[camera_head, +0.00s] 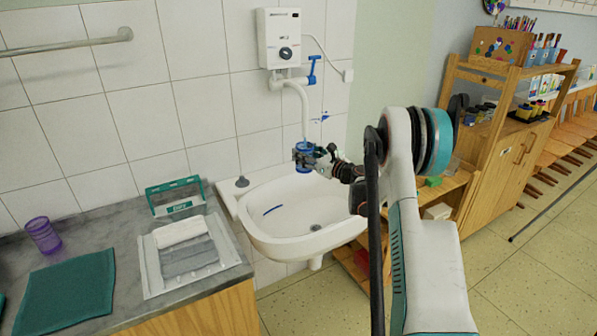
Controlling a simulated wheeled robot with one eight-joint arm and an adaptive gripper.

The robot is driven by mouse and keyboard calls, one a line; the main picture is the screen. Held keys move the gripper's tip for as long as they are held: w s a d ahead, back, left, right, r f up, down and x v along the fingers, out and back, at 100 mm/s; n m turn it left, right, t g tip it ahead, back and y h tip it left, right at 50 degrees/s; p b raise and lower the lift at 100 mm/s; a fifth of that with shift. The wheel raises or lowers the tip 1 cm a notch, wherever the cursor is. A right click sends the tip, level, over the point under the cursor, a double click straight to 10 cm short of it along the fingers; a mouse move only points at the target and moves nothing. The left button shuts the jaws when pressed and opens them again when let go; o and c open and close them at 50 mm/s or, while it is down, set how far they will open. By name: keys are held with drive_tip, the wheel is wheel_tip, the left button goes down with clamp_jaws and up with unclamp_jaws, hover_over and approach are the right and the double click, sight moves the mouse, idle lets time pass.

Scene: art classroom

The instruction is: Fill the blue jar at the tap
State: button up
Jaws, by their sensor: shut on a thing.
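The blue jar (304,169) is held over the white sink (262,225) in the head view, below the white curved spout of the tap (298,90). My gripper (306,154) is shut on the jar and hides much of it. The jar looks about upright. A thin pale line, looking like water, runs from the spout's end down toward the jar's top. The tap's blue handle (313,68) is beside the spout, under a white wall heater (281,38). The water level inside the jar cannot be seen.
A grey counter at left carries a purple cup (43,235), a green cloth (66,288) and a clear tray (152,270) with folded cloths. A wooden shelf unit (494,155) stands at right. Blue marks (320,117) are on the wall tiles.

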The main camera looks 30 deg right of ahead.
idle(0.3)
drive_tip(key=s+a+b, duration=0.1)
drive_tip(key=s+a, duration=0.4)
drive_tip(key=shift+s+a, duration=0.15)
idle(0.4)
idle(0.6)
drive_tip(key=s+a+b, duration=0.2)
drive_tip(key=s+a, duration=0.2)
drive_tip(key=s, duration=0.1)
drive_tip(key=shift+a, duration=0.4)
idle(0.3)
idle(0.3)
